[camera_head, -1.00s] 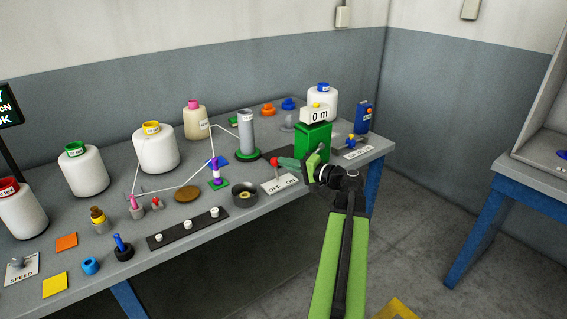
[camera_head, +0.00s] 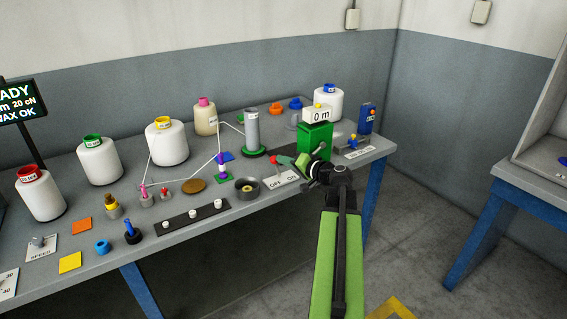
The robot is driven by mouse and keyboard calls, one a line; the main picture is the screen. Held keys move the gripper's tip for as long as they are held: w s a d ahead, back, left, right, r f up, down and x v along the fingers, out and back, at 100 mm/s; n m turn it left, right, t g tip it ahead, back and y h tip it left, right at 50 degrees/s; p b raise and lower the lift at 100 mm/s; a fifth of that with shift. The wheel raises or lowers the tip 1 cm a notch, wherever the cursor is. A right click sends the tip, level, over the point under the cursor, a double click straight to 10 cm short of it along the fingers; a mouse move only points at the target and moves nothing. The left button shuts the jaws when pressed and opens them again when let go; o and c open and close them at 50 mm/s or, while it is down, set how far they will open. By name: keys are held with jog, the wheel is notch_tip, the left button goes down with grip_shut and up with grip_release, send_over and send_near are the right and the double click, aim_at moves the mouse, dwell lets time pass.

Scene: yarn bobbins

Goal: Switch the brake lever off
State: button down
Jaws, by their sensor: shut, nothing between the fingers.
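The brake lever (camera_head: 273,160) has a red knob and rises from a white plate (camera_head: 290,181) marked OFF on the left and ON on the right. Its knob stands above the OFF side, and the lever seems to lean left. My gripper (camera_head: 284,160) is shut and empty, pointing left with its green tip right beside the knob's right side. I cannot tell whether it touches the knob. The lower shaft is small and hard to make out.
A green box (camera_head: 314,140) with a "0 m" display stands just behind my gripper. A grey spool on a green base (camera_head: 252,135) is behind the lever. A dark round cup (camera_head: 247,189) sits left of the plate. The table's front edge is close below.

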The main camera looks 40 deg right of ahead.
jog(key=shift+w+a+f, duration=0.15)
jog(key=shift+w+a, duration=0.1)
jog(key=shift+a, duration=0.4)
jog(key=shift+s, duration=0.1)
